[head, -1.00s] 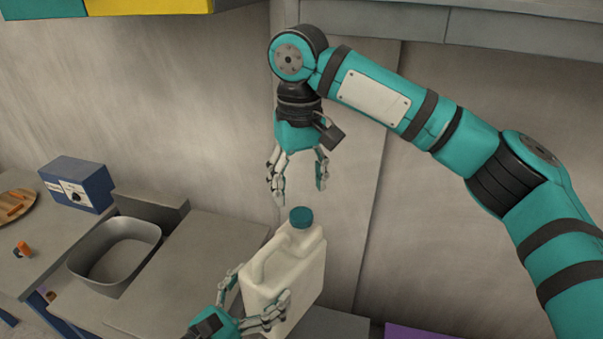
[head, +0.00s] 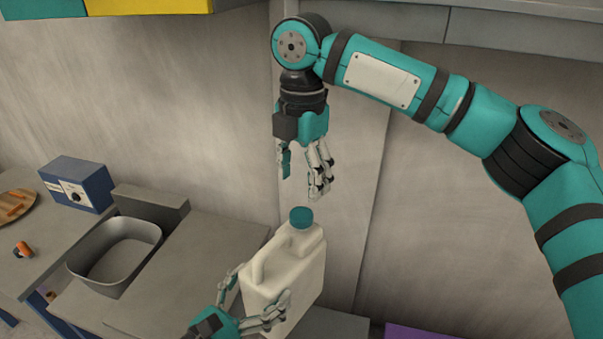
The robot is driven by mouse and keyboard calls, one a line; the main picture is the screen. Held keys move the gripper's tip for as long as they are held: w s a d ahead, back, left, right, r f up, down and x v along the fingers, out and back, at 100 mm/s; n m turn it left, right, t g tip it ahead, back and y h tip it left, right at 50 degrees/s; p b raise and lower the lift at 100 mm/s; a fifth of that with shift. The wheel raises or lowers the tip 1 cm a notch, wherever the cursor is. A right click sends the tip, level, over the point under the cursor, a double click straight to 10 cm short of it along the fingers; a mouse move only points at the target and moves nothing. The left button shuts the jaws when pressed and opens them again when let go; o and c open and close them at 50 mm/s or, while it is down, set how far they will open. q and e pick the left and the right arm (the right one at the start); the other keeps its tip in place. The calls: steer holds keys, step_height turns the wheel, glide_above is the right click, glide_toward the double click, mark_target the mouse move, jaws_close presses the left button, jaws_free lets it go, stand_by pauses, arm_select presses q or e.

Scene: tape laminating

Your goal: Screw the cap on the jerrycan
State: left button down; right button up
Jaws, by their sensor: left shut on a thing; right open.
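The jerrycan (head: 302,265) is a cream-white plastic can with a handle, standing upright at the lower middle of the head view. The teal cap (head: 301,217) sits on its neck at the top; how tightly it is seated cannot be told. My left gripper (head: 257,296) is shut on the lower part of the can, its fingers on either side of the body. My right gripper (head: 302,188) is open and points down, a little above the cap and apart from it. Nothing is between its fingers.
A grey bin (head: 112,257) is set in the counter on the left, near a blue box with a dial (head: 76,185). A wooden board (head: 17,204) with orange pieces lies at the far left. The wall is close behind the can.

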mark_target(301, 214)
steer(key=shift+n, duration=0.3)
steer(key=shift+f, duration=3.95)
steer(key=shift+c, duration=0.5)
